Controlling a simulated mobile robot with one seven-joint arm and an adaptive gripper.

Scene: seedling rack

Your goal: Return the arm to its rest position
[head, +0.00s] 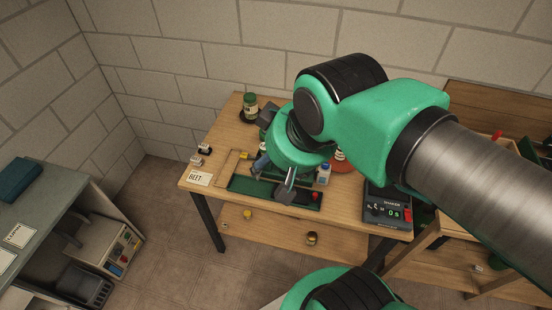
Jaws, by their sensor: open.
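My arm, green with a metal link, reaches in from the right of the head view and extends over the wooden table. My gripper (272,179) points down above the dark green tray (240,184). Its two fingers are spread apart and I see nothing between them. The green wrist and arm links hide the middle and back right of the table. I cannot tell how far the fingertips are above the tray.
A dark scale (386,210) sits on the right. A grey bench (40,200) stands left; open floor (150,200) lies between.

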